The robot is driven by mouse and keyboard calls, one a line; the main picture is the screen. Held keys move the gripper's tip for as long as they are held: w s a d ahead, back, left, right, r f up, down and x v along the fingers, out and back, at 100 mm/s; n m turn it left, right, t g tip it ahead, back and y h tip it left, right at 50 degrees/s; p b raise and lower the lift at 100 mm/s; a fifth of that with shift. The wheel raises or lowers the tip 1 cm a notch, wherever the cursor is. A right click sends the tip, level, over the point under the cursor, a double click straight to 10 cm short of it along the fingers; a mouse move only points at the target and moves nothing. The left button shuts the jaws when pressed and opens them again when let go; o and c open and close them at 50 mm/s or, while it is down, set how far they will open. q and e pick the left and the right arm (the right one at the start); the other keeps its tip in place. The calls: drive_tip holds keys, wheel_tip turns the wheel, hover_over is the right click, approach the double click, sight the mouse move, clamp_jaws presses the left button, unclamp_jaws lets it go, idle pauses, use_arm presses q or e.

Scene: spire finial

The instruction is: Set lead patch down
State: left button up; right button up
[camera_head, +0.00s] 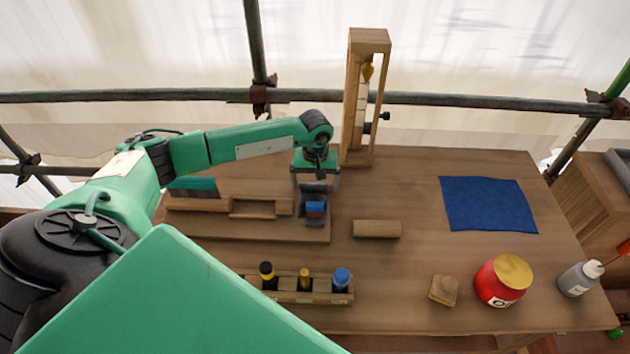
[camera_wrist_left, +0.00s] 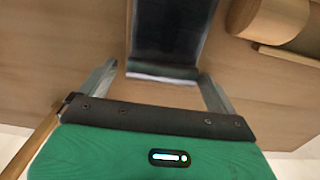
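My left gripper (camera_head: 315,190) points down above the left-middle part of the bench, at the right end of a low wooden board (camera_head: 290,232). Between its fingers is a dark grey piece with a blue part (camera_head: 315,208), which may be the lead patch. In the left wrist view a dark flat piece (camera_wrist_left: 165,40) with a pale near edge lies between the two widely spaced fingers (camera_wrist_left: 158,75). Whether the fingers touch its sides is not clear. My right gripper is out of view.
A wooden upright frame (camera_head: 358,100) stands behind the gripper. A wooden roller (camera_head: 377,229) lies to its right. A rack (camera_head: 310,290) of tools stands in front. A blue cloth (camera_head: 487,204), red jar (camera_head: 500,282), wooden block (camera_head: 443,290) and bottle (camera_head: 580,278) are right. Bench between roller and cloth is clear.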

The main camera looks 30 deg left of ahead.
use_arm(q)
drive_tip(key=shift+r+p, duration=0.25)
drive_tip(key=shift+p, duration=0.05)
wheel_tip(320, 180, up, 12)
drive_tip(key=b, duration=0.4)
idle(0.4)
